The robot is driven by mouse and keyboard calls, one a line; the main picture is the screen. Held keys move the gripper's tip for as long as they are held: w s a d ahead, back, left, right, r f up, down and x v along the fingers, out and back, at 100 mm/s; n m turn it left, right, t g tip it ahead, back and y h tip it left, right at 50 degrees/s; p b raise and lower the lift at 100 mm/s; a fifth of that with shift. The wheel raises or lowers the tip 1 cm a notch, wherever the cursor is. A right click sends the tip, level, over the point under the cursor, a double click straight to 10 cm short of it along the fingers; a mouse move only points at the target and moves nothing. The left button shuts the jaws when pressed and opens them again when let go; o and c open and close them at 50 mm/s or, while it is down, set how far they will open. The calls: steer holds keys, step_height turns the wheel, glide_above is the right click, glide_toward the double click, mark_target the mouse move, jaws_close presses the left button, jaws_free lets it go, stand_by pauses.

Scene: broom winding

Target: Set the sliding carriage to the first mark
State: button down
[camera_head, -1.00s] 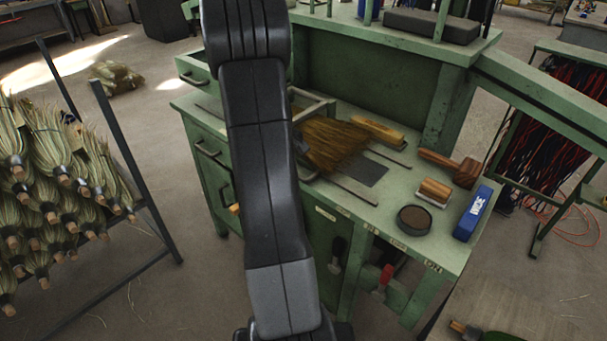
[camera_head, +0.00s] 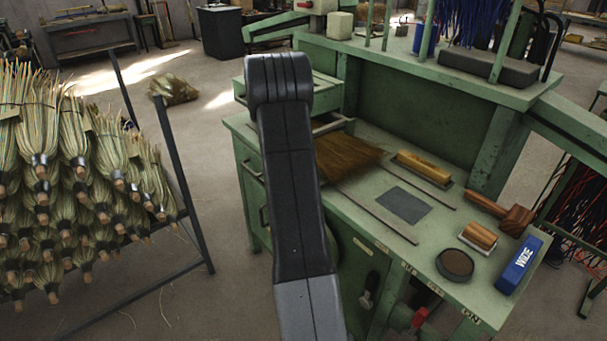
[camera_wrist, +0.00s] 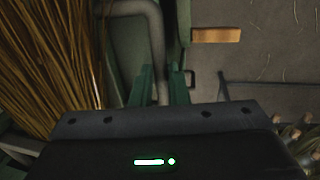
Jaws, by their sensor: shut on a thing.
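A broom head with brown bristles (camera_head: 345,157) lies on the green bench, at the far-left end of two thin rails (camera_head: 375,216). A pale bar (camera_head: 331,126) shows behind the bristles; most of the carriage is hidden by my arm. In the wrist view a grey bent bar (camera_wrist: 158,55) runs between the fingers of my gripper (camera_wrist: 163,88), which is shut on it. Bristles (camera_wrist: 45,60) fill the left of that view. Small pale labels (camera_head: 409,267) line the bench's front edge; their writing is too small to read surely. My fingers are hidden in the head view.
A dark plate (camera_head: 404,205) lies between the rails. A rack of brooms (camera_head: 85,200) stands at left, with bare floor between.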

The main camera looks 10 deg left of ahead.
steer(key=c, duration=1.4)
jaws_free()
step_height(320, 180, up, 14)
steer(key=s+a+b, duration=0.1)
steer(key=shift+s+a+f, duration=0.2)
steer(key=shift+s+a, duration=0.2)
steer(key=shift+f, duration=0.15)
steer(key=f, duration=0.4)
steer(key=w+d+f, duration=0.1)
steer(key=f, duration=0.4)
steer(key=f+p, duration=0.1)
steer(key=f, duration=0.3)
steer(key=shift+w+d+f, duration=0.2)
steer(key=shift+w+d, duration=0.2)
steer(key=shift+s+d, duration=0.15)
